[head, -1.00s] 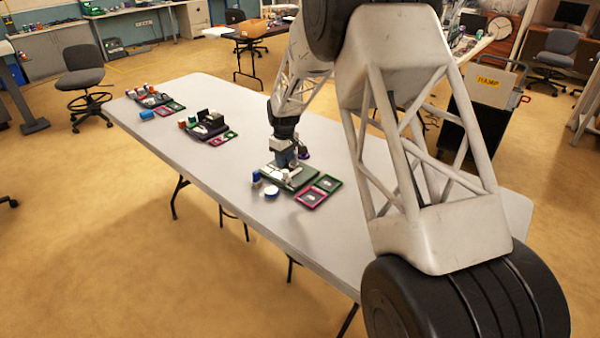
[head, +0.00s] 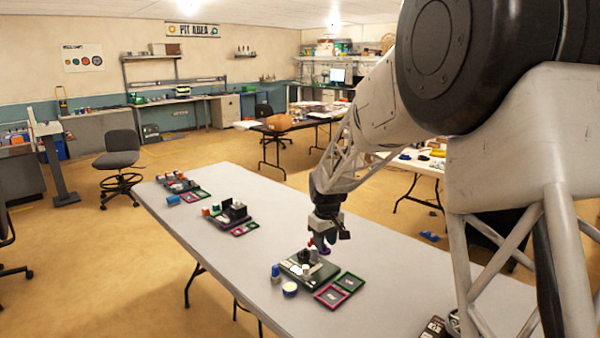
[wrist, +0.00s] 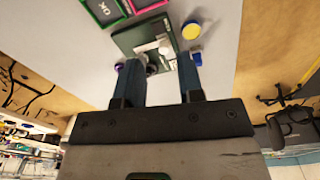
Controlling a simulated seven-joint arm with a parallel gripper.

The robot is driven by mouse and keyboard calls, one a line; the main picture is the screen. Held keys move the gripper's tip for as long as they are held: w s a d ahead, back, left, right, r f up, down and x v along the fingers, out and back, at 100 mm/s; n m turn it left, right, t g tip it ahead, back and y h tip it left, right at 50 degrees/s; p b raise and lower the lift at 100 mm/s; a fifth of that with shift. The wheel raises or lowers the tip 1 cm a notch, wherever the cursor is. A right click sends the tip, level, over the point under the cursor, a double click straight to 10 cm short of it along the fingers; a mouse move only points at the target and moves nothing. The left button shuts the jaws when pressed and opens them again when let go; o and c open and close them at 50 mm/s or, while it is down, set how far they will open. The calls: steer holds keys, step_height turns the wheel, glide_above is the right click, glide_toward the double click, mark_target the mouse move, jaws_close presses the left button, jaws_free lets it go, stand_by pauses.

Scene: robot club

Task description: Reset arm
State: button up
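My gripper (head: 325,241) hangs over the far side of the nearest dark green tray (head: 294,272) on the long grey table. In the wrist view its two blue fingers (wrist: 163,82) are apart, and I see nothing clamped between them. The green tray (wrist: 124,38) lies beyond the fingertips, with a white piece (wrist: 165,47) on it. A grey cylinder shows beside the left finger, partly hidden. In the head view, small red and purple things show close around the fingers; whether they touch them I cannot tell.
More sets stand farther along the table. Bare tabletop (head: 240,270) lies between.

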steer(key=s+d+r+m, duration=0.2)
steer(key=s+d+r, duration=0.2)
steer(key=s+r, duration=0.6)
steer(key=s+d+m+t, duration=0.1)
steer(key=s+d+m, duration=0.1)
steer(key=s, duration=1.6)
steer(key=s+d+m+t, duration=0.1)
steer(key=s+d+m, duration=0.2)
steer(key=s, duration=1.5)
steer(key=shift+s+d+r, duration=0.25)
steer(key=shift+d+r, duration=0.15)
steer(key=shift+d, duration=0.6)
steer(key=shift+o, duration=0.4)
